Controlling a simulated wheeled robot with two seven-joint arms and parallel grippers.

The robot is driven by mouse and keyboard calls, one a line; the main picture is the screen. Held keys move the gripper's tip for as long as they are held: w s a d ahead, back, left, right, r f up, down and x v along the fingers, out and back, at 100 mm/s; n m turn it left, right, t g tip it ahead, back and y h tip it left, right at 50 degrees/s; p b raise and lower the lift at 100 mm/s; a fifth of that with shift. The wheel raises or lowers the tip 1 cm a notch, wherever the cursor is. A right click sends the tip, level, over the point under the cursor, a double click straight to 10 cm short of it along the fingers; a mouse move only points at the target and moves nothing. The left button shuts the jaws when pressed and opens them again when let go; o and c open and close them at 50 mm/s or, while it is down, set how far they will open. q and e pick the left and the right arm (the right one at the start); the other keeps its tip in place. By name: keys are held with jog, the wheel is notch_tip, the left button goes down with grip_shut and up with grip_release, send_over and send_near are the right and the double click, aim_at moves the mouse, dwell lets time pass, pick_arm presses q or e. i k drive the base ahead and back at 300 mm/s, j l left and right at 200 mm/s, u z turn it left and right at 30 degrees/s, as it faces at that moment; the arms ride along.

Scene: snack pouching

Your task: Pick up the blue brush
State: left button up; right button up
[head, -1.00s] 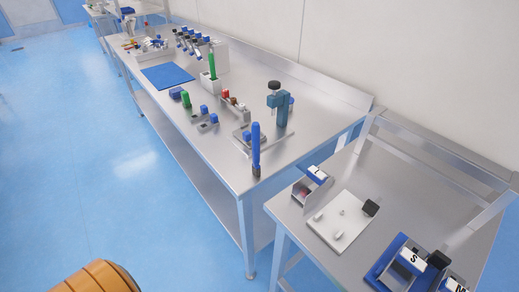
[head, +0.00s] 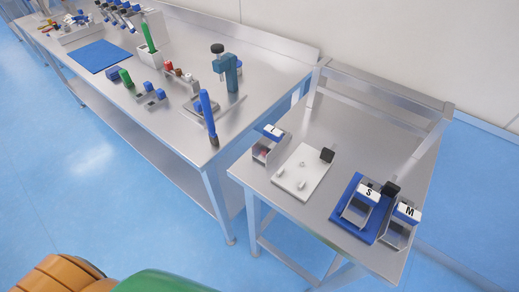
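The blue brush (head: 208,112) has a long blue handle and a dark lower end. Neither of my grippers shows in the head view.
A teal press-like device (head: 228,72) stands behind the brush. A green-handled tool (head: 149,38) stands in a white holder, and a blue mat (head: 100,57) lies farther left. A lower metal table (head: 330,130) at right bears a white plate (head: 302,172) and a blue tray (head: 345,219). Blue floor in front is open.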

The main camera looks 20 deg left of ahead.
aim_at(203, 95)
jog(key=j+z, duration=0.35)
jog(key=j, duration=0.15)
jog(key=j+z, duration=0.35)
jog(key=j, duration=0.15)
jog(key=k+j+z, duration=0.1)
jog(key=j+z, duration=0.3)
jog(key=k+j+z, duration=0.15)
jog(key=j+z, duration=0.2)
jog(key=k+j+z, duration=0.35)
jog(key=j, duration=0.15)
jog(key=i+j, duration=0.05)
jog(key=i, duration=0.05)
